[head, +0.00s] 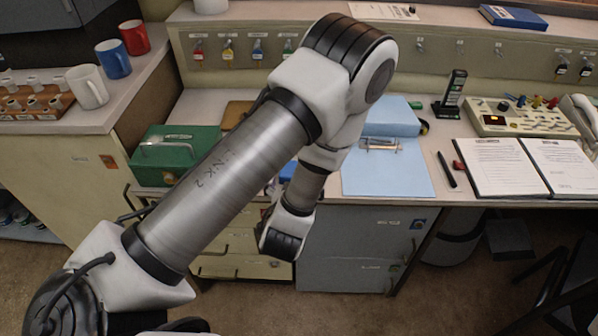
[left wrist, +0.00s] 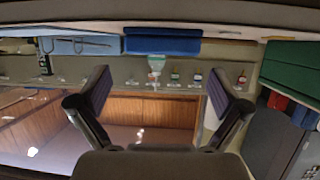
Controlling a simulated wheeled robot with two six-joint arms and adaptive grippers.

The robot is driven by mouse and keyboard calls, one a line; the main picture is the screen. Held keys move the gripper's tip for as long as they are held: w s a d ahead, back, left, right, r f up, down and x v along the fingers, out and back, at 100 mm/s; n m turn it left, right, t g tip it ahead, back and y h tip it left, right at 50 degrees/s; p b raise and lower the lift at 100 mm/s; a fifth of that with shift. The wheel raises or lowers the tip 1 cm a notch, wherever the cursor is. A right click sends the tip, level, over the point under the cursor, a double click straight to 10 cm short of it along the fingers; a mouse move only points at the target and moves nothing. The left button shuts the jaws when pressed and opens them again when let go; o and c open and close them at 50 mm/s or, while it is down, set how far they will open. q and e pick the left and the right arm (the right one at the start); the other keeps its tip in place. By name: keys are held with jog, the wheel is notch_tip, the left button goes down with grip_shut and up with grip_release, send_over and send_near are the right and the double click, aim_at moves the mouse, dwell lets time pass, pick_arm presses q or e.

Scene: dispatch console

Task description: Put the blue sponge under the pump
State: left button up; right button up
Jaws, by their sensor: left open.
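In the left wrist view, which looks upside down, the blue sponge (left wrist: 163,42) is a flat blue block on the desk. A small bottle (left wrist: 156,66), white and green, which seems to be the pump, shows just behind it. I cannot tell the gap between them. My left gripper (left wrist: 160,94) is open and empty, its two fingers apart on either side of the bottle in that view. In the head view a small blue patch (head: 289,170), likely the sponge, shows past my left arm, which hides the pump. My left fingers are hidden there. My right gripper is in neither view.
A green box (head: 175,155) stands left of my arm. A blue clipboard (head: 390,178) lies to the right, with a black pen (head: 446,169) and an open binder (head: 495,167) beyond. Mugs (head: 113,58) stand on the left counter. Key tags hang on the back panel (head: 450,55).

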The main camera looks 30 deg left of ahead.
pick_arm(q)
jog(key=x, duration=0.7)
jog(key=shift+w+a+p, duration=0.2)
jog(key=shift+a+p, duration=0.05)
jog(key=shift+p, duration=0.15)
jog(key=c, duration=0.7)
